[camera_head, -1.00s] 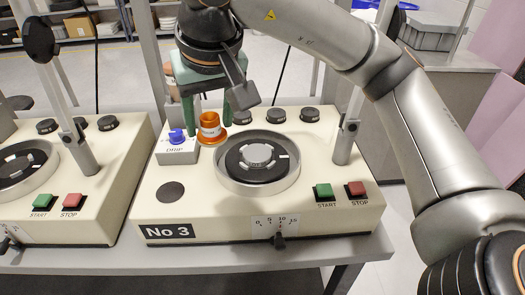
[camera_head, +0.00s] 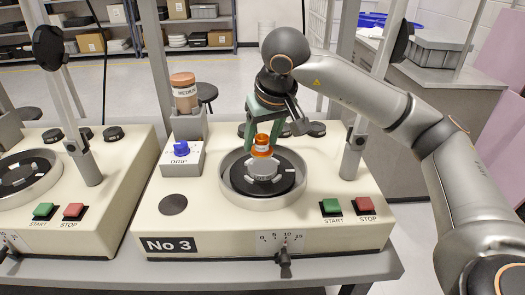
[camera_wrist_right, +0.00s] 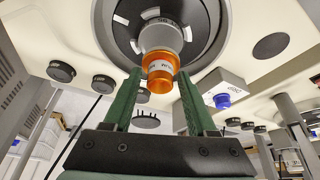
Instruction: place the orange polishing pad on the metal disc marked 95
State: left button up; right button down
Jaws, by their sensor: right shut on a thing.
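The orange polishing pad (camera_head: 262,144), with a pale label, is between the fingers of my right gripper (camera_head: 262,138), which is shut on it. In the right wrist view the pad (camera_wrist_right: 159,72) sits between the green fingertips. The light-grey metal disc (camera_head: 262,170) lies on the dark round plate inside the pale ring of the No 3 machine; it also shows in the right wrist view (camera_wrist_right: 160,38). The pad is upright over the disc. My left gripper is not in view.
The No 3 machine (camera_head: 173,229) has a blue DRIP knob (camera_head: 181,148) and an orange-brown bottle (camera_head: 184,95) on the left. Green and red buttons (camera_head: 347,206) are on the right. An upright post (camera_head: 358,150) stands right of the ring. Another machine (camera_head: 75,235) is at left.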

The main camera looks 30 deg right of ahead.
aim_at(263, 152)
notch_tip(263, 152, down, 3)
jog(key=shift+d+f, duration=0.1)
jog(key=shift+f, duration=0.1)
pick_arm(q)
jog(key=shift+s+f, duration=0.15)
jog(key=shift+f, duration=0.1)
pick_arm(e)
jog(key=shift+f+b, duration=0.15)
jog(key=shift+b, duration=0.25)
jog(key=shift+c, duration=1)
grip_release()
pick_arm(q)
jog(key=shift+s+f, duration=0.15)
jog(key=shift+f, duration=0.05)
pick_arm(e)
jog(key=shift+s+r, duration=0.1)
jog(key=shift+r, duration=0.45)
pick_arm(q)
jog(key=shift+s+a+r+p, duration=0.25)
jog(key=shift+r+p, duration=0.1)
jog(key=shift+p, duration=0.6)
pick_arm(e)
jog(key=v, duration=1.1)
jog(key=shift+r, duration=0.15)
